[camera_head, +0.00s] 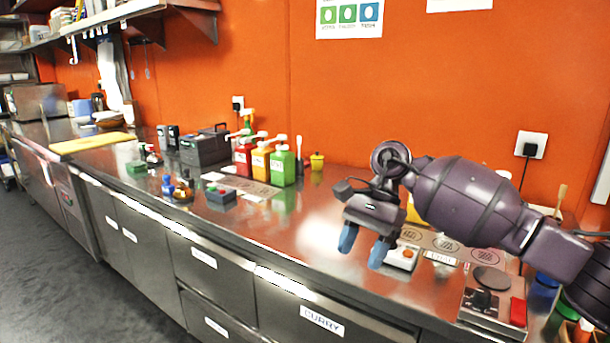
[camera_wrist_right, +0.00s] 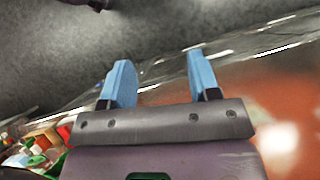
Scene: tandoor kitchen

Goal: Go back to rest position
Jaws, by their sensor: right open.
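My right gripper (camera_head: 364,246) has blue fingertips and hangs over the front part of the steel counter (camera_head: 330,205) in the head view. Its fingers are apart with nothing between them. In the right wrist view the open gripper (camera_wrist_right: 160,80) points out past the counter edge toward the grey floor. My right arm comes in from the right edge of the head view. My left gripper is not in view.
Red, yellow and green bottles (camera_head: 282,166) stand at the counter's back. A dark box (camera_head: 205,147) is left of them. A white device with an orange button (camera_head: 402,257) sits behind the right gripper. A scale-like device (camera_head: 490,295) is under the arm. The floor (camera_head: 80,270) is clear.

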